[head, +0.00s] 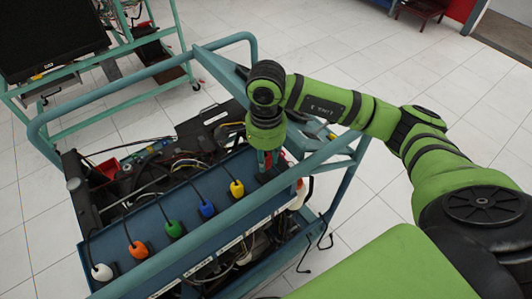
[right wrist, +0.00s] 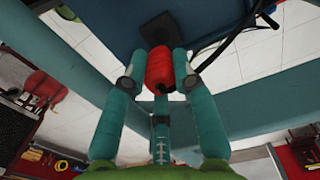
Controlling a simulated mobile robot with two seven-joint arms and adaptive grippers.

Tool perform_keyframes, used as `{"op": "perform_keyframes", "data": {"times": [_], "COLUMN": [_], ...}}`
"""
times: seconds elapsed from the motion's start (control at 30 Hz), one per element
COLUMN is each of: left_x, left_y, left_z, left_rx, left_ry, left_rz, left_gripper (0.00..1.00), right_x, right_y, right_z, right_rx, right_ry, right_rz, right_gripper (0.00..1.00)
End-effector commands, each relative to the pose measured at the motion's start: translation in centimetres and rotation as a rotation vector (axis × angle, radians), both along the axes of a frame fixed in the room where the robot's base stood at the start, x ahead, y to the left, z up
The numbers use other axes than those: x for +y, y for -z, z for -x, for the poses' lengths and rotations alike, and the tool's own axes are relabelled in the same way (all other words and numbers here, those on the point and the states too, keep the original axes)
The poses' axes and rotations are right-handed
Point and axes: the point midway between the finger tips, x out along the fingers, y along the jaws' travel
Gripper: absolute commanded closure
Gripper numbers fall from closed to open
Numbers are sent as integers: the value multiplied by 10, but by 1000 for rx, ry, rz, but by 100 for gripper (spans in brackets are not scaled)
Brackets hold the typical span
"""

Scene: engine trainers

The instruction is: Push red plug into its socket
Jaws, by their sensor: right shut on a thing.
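The red plug (right wrist: 160,72) is between the fingers of my right gripper (right wrist: 159,68), which is shut on it. In the right wrist view, a dark square socket plate (right wrist: 151,29) on the blue panel lies just beyond the plug's far end. I cannot tell whether they touch. In the head view my right gripper (head: 267,163) points down at the far right end of the panel's row, past the yellow plug (head: 236,188). The plug is mostly hidden there. My left gripper is not in view.
The blue panel (head: 155,215) also carries blue (head: 207,209), green (head: 174,228), orange (head: 137,250) and white (head: 102,271) plugs with black cables. A teal frame rail (head: 245,205) runs along the front. Engine parts and wires lie behind. A black cable passes right of the plug in the wrist view.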

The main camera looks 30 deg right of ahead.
Motion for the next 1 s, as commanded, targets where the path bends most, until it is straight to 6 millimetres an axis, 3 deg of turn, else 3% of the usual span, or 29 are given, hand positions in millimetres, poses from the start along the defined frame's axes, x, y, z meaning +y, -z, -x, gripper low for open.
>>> {"op": "perform_keyframes", "data": {"times": [0.1, 0.37, 1.0], "left_x": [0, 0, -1], "left_y": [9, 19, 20], "left_z": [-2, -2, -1], "left_rx": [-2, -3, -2], "left_ry": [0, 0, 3], "left_rz": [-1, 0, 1], "left_gripper": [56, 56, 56], "right_x": [0, 0, 0], "right_y": [15, 35, 36], "right_z": [0, 0, 0], "right_rx": [1, 0, 0], "right_ry": [0, -1, -1], "right_rz": [1, 0, 1], "right_gripper": [100, 100, 100]}}
